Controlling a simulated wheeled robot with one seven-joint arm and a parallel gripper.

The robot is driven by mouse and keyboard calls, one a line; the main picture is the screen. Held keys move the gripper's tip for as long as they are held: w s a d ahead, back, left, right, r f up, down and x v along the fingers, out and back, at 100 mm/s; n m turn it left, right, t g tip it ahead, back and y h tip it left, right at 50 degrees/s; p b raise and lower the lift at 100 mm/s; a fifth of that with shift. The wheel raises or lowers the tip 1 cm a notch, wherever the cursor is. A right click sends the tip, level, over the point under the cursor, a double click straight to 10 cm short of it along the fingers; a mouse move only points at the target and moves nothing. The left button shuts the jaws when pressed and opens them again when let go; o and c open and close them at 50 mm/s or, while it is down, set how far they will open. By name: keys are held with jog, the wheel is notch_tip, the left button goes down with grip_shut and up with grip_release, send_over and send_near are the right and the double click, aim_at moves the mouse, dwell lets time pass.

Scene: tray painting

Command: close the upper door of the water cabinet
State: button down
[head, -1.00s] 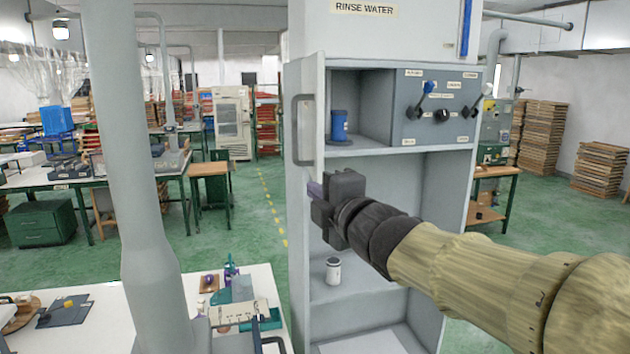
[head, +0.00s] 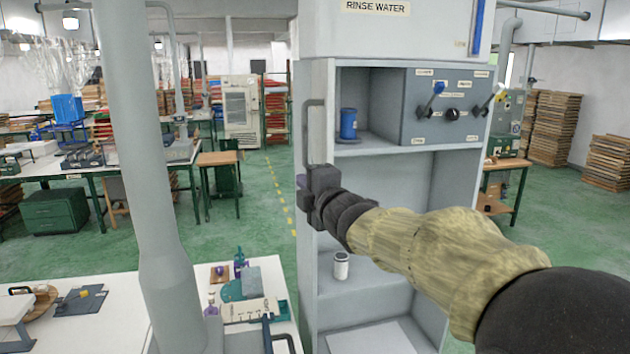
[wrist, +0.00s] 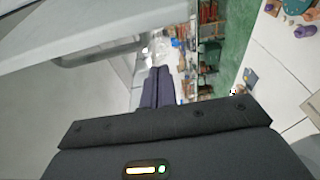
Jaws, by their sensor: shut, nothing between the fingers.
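The grey water cabinet (head: 308,270), labelled RINSE WATER, stands at the centre of the head view. Its upper door (head: 327,90) stands open at the left edge of the upper compartment, seen almost edge-on, with a bar handle (head: 313,130) on it. My gripper (head: 301,181) is at the lower end of the door, just below the handle; I cannot tell whether it touches the door. In the wrist view the fingers (wrist: 157,86) are together and empty, and a pale panel (wrist: 110,22) with a bar fills the upper left.
A blue spool-like container (head: 348,124) stands in the open upper compartment, left of a valve panel (head: 440,130). A white jar (head: 341,265) stands in the lower part. A white worktable (head: 120,320) with tools is at the front left. Green floor is open behind.

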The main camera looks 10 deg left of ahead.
jog(key=d, duration=0.1)
jog(key=w+d+p, duration=0.1)
jog(key=d+p, duration=0.1)
jog(key=shift+w+d, duration=0.25)
jog(key=shift+w, duration=0.05)
jog(key=shift+d+p, duration=0.15)
jog(key=shift+p, duration=0.2)
